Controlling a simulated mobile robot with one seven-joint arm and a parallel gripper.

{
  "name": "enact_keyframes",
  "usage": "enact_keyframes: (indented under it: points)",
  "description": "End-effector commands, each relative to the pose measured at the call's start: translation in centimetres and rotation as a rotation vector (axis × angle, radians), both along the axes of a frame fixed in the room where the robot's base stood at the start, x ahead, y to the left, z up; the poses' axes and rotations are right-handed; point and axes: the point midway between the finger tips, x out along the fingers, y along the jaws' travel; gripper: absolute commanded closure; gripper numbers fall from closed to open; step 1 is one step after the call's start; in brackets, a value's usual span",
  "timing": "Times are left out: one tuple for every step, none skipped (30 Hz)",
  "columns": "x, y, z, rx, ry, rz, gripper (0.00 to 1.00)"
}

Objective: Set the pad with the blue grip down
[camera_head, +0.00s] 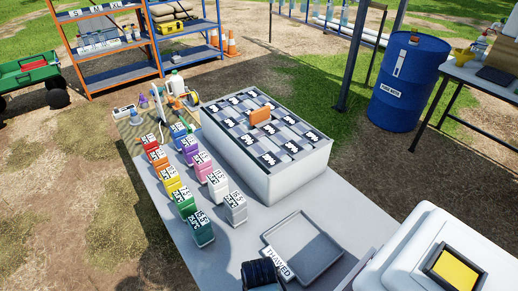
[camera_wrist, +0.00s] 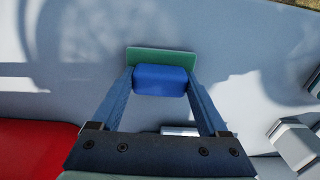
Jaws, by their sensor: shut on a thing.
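The pad with the blue grip shows in the wrist view: a flat green pad (camera_wrist: 160,55) with a rounded blue grip (camera_wrist: 160,80) on it. My gripper (camera_wrist: 160,83) is shut on the blue grip, with one finger against each end. A pale grey surface lies beyond the pad; I cannot tell whether the pad touches it. I cannot make out my gripper or the pad in the head view.
The grey table carries rows of coloured labelled containers (camera_head: 185,203), a large white box (camera_head: 283,183) with labelled blocks, and a grey tray (camera_head: 312,262) marked THAWED. A white cooler (camera_head: 407,245) stands at lower right. A red thing (camera_wrist: 35,148) shows in the wrist view.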

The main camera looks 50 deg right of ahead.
Motion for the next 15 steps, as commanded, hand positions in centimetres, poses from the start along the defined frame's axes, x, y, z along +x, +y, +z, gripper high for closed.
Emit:
enact_keyframes:
  points:
    - [0.01, 0.00, -0.07, 0.000, 0.000, 0.000, 0.75]
    - [0.01, 0.01, -0.17, 0.000, 0.000, 0.000, 0.75]
    - [0.01, 0.01, -0.32, 0.000, 0.000, 0.000, 0.75]
    - [0.02, 0.00, -0.41, 0.000, 0.000, 0.000, 0.75]
    - [0.02, 0.00, -0.31, 0.000, 0.000, 0.000, 0.17]
    - [0.01, 0.01, -0.29, 0.000, 0.000, 0.000, 0.10]
    - [0.01, 0.01, -0.29, 0.000, 0.000, 0.000, 0.05]
    - [0.00, 0.01, -0.29, 0.000, 0.000, 0.000, 0.00]
    - [0.00, 0.01, -0.29, 0.000, 0.000, 0.000, 0.00]
    - [-0.01, 0.01, -0.30, 0.000, 0.000, 0.000, 0.00]
    - [-0.01, 0.01, -0.30, 0.000, 0.000, 0.000, 0.00]
    - [-0.01, 0.01, -0.29, 0.000, 0.000, 0.000, 0.00]
    - [-0.01, 0.01, -0.29, 0.000, 0.000, 0.000, 0.00]
    - [-0.01, 0.01, -0.27, 0.000, 0.000, 0.000, 0.00]
    - [-0.01, 0.01, -0.18, 0.000, 0.000, 0.000, 0.00]
